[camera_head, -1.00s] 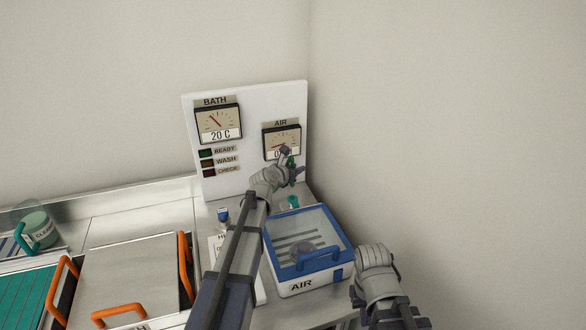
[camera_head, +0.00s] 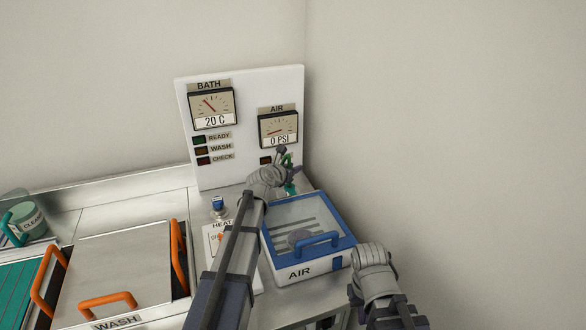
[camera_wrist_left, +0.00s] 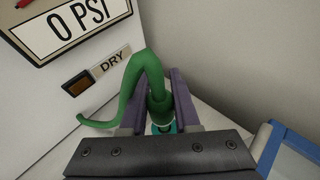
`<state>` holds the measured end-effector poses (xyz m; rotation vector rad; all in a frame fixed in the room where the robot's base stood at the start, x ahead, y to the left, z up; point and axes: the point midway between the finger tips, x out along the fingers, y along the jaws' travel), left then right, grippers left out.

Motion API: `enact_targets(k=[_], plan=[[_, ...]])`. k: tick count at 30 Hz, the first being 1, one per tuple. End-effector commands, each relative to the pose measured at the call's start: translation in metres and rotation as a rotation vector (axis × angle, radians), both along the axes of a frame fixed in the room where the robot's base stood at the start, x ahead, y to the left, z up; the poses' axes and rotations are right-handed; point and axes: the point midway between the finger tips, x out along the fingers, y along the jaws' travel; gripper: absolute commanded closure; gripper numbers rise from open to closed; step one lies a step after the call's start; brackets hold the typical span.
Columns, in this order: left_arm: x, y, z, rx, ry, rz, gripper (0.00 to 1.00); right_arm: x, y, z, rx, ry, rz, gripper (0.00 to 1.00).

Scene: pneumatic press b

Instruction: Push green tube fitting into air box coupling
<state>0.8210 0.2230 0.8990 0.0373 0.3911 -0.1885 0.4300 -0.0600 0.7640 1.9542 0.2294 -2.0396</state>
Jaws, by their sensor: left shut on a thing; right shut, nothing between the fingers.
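My left gripper (camera_head: 287,168) is shut on the green tube fitting (camera_wrist_left: 157,103); it is upright between the purple fingers in the left wrist view. The green tube (camera_wrist_left: 140,66) rises from it, bends over and hangs to the left. The teal air box coupling (camera_wrist_left: 172,128) shows just below the fitting, mostly hidden by the gripper. In the head view the coupling (camera_head: 290,188) stands behind the air box (camera_head: 308,229). Whether fitting and coupling touch, I cannot tell. My right gripper (camera_head: 390,314) is shut and empty at the lower right, partly cut off.
The gauge panel (camera_head: 246,160) stands close behind my left gripper; its air gauge (camera_head: 278,128) reads 0 PSI. A wall is close on the right. The wash lid (camera_head: 118,268) with orange handles and a heat unit (camera_head: 215,238) are to the left.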

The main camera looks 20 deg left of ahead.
Motion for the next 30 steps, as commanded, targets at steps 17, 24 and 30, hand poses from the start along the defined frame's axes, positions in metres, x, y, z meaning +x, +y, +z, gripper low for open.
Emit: enact_targets(k=[17,24,30], plan=[[0.0,0.0,-0.002,0.0,0.0,0.0,1.0,0.0,0.0,-0.002,0.0,0.0,0.0,1.0],[0.0,0.0,-0.008,0.0,0.0,0.0,1.0,0.0,0.0,-0.008,0.0,0.0,0.0,1.0],[0.0,0.0,-0.013,0.0,0.0,0.0,1.0,0.0,0.0,-0.013,0.0,0.0,0.0,1.0]])
